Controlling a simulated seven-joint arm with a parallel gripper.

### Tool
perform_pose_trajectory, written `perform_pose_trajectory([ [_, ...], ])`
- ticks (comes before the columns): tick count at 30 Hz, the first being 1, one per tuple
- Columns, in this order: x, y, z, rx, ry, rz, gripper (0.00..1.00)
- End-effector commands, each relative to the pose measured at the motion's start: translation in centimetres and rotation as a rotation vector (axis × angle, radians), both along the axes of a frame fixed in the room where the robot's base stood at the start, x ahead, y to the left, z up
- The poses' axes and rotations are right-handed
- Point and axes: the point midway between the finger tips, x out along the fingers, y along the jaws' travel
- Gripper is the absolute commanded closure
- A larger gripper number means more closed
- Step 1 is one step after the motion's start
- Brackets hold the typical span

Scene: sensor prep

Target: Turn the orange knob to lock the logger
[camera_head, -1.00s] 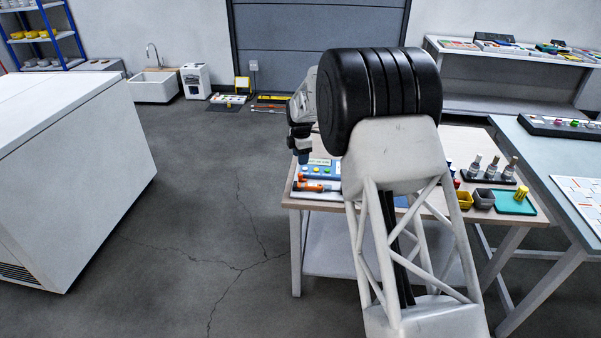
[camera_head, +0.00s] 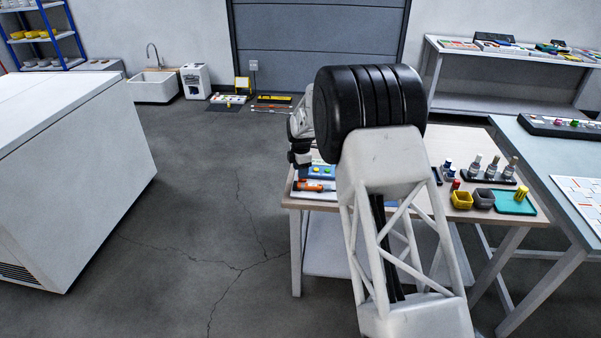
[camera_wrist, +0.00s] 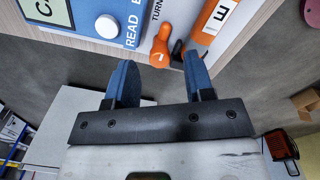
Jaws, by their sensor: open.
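In the wrist view, the orange knob (camera_wrist: 161,46) has a rounded end and stands beside printed letters reading "TURN" on a white board. The open blue fingers of my gripper (camera_wrist: 159,64) are on either side of the knob's near end, with nothing clearly gripped. I cannot tell whether either finger touches it. The blue logger panel (camera_wrist: 100,18) with "READ" and a pale display is at upper left. In the head view, the logger (camera_head: 322,171) is on the table, partly hidden by my arm, and my gripper's fingertips are not clear.
An orange cylinder with a white label (camera_wrist: 217,18) lies close right of the knob, with a dark part between them. In the head view, a yellow bin (camera_head: 461,200), a grey bin (camera_head: 483,199), a teal mat (camera_head: 515,205) and several bottles occupy the table's right side.

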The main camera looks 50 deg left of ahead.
Motion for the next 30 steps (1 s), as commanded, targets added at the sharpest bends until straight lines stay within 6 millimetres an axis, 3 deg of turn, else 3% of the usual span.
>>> perform_pose_trajectory([
  [6, 0.0, 0.0, -1.3, 0.001, 0.0, 0.0, 0.52],
  [16, 0.0, 0.0, -1.4, 0.001, 0.0, 0.0, 0.53],
  [25, 0.0, 0.0, -1.4, 0.001, 0.0, 0.0, 0.99],
  [30, 0.0, 0.0, -1.4, 0.001, 0.0, -0.004, 1.0],
])
